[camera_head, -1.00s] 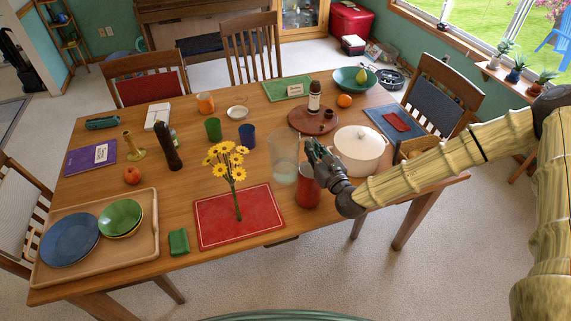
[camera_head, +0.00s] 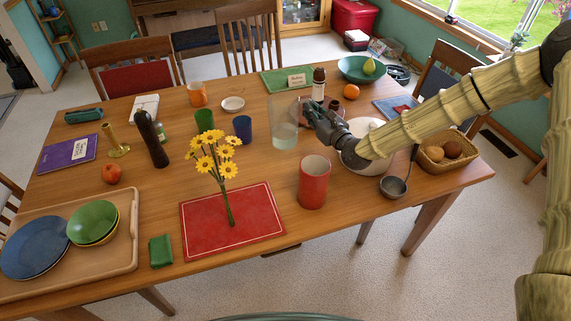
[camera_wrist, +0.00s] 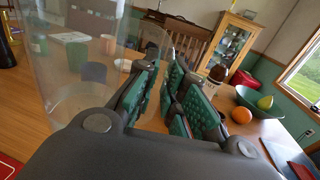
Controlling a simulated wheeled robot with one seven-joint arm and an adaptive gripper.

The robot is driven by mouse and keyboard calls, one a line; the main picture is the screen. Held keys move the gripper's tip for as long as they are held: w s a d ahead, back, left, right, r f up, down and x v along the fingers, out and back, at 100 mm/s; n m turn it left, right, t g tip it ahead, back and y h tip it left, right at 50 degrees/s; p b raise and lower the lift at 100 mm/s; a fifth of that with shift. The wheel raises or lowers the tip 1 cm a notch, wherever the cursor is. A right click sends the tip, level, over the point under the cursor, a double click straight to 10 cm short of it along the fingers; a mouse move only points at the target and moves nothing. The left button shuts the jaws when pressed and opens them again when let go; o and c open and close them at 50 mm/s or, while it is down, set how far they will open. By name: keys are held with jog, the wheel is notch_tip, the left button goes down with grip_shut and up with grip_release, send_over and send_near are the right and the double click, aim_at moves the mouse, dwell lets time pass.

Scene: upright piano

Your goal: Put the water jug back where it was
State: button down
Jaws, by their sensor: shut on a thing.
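The water jug (camera_head: 284,132) is a tall clear vessel with a little water at the bottom. It stands upright right of the blue cup (camera_head: 243,130) and behind the red cup (camera_head: 313,182). I cannot tell whether its base touches the table. My gripper (camera_head: 314,112) is at the jug's right side, shut on its handle, which the fingers mostly hide. In the wrist view the jug's clear wall (camera_wrist: 75,60) fills the left, beside my green-padded fingers (camera_wrist: 164,72).
A white pot (camera_head: 366,152) stands under my forearm, with a ladle (camera_head: 394,186) and bread basket (camera_head: 447,152) to its right. Yellow flowers (camera_head: 217,160) stand over a red mat (camera_head: 260,230). Bare table lies right of the red cup.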

notch_tip(320, 180, down, 11)
jog(key=w+p, duration=0.1)
jog(key=shift+w+r, duration=0.2)
jog(key=shift+w, duration=0.15)
dwell(0.6)
jog(key=shift+d, duration=0.1)
jog(key=shift+f, duration=0.15)
jog(key=c, duration=1.5)
grip_release()
